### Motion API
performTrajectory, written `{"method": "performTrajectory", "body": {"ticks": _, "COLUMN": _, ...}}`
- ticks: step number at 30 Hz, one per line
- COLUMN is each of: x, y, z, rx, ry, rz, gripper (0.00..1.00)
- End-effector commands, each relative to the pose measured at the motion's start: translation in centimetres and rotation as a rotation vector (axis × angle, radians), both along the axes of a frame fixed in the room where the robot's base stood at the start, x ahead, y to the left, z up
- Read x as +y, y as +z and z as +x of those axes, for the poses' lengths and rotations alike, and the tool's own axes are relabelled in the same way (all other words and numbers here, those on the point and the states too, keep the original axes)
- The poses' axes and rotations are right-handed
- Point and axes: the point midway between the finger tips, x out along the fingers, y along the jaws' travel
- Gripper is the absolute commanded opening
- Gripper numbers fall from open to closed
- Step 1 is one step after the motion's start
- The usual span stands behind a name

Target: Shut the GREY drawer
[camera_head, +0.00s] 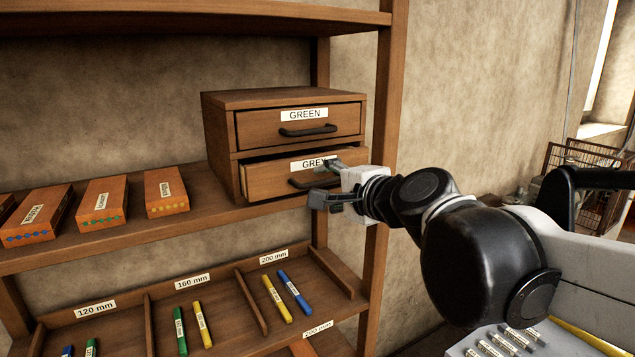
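The GREY drawer (270,178) is the lower drawer of a small wooden cabinet (218,139) on the shelf. It stands out a little from the cabinet, with a dark gap above its front. Its dark handle (299,183) is partly covered by my gripper (325,181). My gripper comes from the right, in front of the drawer's right half, with its two fingers apart and nothing seen between them. I cannot tell whether a finger touches the drawer front or handle. The GREEN drawer (262,126) above looks shut.
Several labelled wooden boxes (103,201) stand left of the cabinet on the same shelf. A shelf post (384,120) rises just right of the cabinet, near my arm. Below, a sloped tray (150,325) holds coloured sticks. A wire basket (590,165) stands far right.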

Motion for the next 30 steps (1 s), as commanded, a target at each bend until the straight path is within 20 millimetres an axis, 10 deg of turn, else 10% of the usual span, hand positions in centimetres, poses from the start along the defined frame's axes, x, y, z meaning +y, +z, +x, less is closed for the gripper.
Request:
{"method": "performTrajectory", "body": {"ticks": 17, "x": 0.8, "y": -0.4, "z": 1.6, "rx": 0.0, "ry": 0.0, "rz": 0.0, "gripper": 0.28}}
{"method": "performTrajectory", "body": {"ticks": 24, "x": 0.8, "y": -0.4, "z": 1.6, "rx": 0.0, "ry": 0.0, "rz": 0.0, "gripper": 0.0}}
{"method": "performTrajectory", "body": {"ticks": 30, "x": 0.8, "y": -0.4, "z": 1.6, "rx": 0.0, "ry": 0.0, "rz": 0.0, "gripper": 0.0}}
